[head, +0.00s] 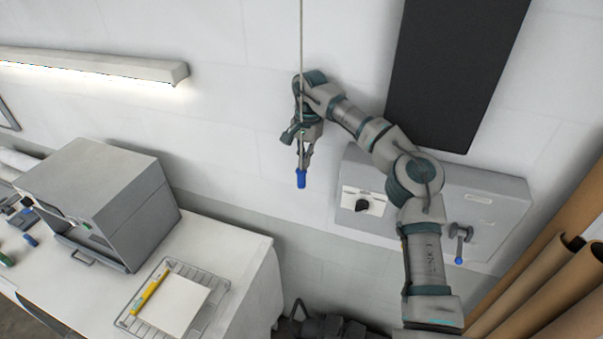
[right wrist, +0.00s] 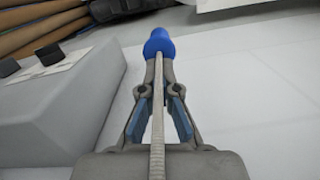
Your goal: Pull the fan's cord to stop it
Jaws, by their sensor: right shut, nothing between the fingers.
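The pull cord (head: 301,40) hangs straight down from the top edge of the head view and ends in a blue knob (head: 301,180). My right gripper (head: 303,162) is at the cord's lower end, pointing down, with its fingertips just above the knob. In the right wrist view the cord (right wrist: 158,110) runs in front of the fingers, and the knob (right wrist: 158,43) shows at the fingertips. The fingers are shut with nothing between them. Whether they touch the cord or knob I cannot tell. The fan and my left gripper are out of view.
A grey wall box (head: 490,205) with a black knob (head: 362,205) and a blue-tipped lever (head: 460,245) is to the right. A dark panel (head: 455,70) is above it. Brown rolls (head: 540,290) lean at right. A white table (head: 245,265) carries a grey machine (head: 100,195).

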